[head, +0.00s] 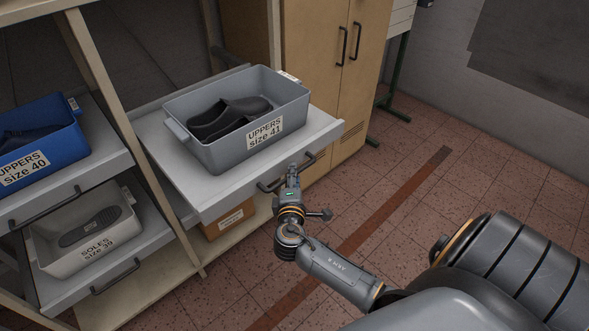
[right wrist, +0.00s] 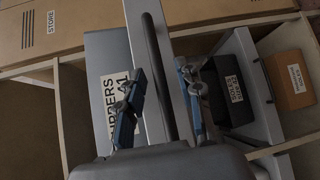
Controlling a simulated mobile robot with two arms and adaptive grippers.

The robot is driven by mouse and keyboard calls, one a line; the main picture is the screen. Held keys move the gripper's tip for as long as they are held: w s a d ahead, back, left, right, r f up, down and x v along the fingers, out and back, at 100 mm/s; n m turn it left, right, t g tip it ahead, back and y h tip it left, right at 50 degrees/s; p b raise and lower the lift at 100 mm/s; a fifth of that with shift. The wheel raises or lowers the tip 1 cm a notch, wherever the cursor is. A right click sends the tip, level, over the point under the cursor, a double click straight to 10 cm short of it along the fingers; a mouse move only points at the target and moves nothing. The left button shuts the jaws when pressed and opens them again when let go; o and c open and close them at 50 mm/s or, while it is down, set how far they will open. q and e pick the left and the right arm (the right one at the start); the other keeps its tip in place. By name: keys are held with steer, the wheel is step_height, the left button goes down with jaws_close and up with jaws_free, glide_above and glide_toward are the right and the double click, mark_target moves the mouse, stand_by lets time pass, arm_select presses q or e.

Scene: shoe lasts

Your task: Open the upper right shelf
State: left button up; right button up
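The upper right shelf (head: 185,172) is a pale pull-out board, standing out well past the rack's front. It carries a grey bin (head: 203,147) labelled "UPPERS size 41" with dark shoe uppers inside. Its dark bar handle (head: 271,187) is on the front edge. My right gripper (head: 292,172) is at this handle. In the right wrist view, the handle bar (right wrist: 160,70) runs between the two blue-padded fingers (right wrist: 161,105). The fingers are apart, with a gap showing on both sides of the bar. My left gripper is not in view.
A blue bin (head: 45,147) sits on the upper left shelf and a pale soles bin (head: 95,232) below it. An orange-brown box (head: 228,219) is under the right shelf. A tan cabinet (head: 330,95) stands behind. The tiled floor (head: 460,185) to the right is clear.

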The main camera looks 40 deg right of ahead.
steer(key=v, duration=1)
steer(key=shift+s+a, duration=0.25)
steer(key=shift+s, duration=0.05)
steer(key=s+a+f+g+y, duration=0.1)
steer(key=s+f+g+y, duration=0.15)
steer(key=f, duration=0.75)
steer(key=s+a+f+g+y, duration=0.1)
steer(key=s+a+f+y, duration=0.15)
steer(key=f, duration=0.75)
steer(key=s+f+g+y, duration=0.15)
steer(key=s+f, duration=0.25)
steer(key=f, duration=0.6)
steer(key=s+a+f+m+g+y, duration=0.1)
steer(key=s+f+m+g, duration=0.1)
steer(key=s+f, duration=0.4)
steer(key=s+a+f+m+g+y, duration=0.1)
steer(key=s+f+m, duration=0.3)
steer(key=s, duration=0.8)
steer(key=s+a+f+m+g+y, duration=0.2)
steer(key=s+f+m+g, duration=0.1)
steer(key=s+f, duration=0.5)
steer(key=shift+s, duration=0.75)
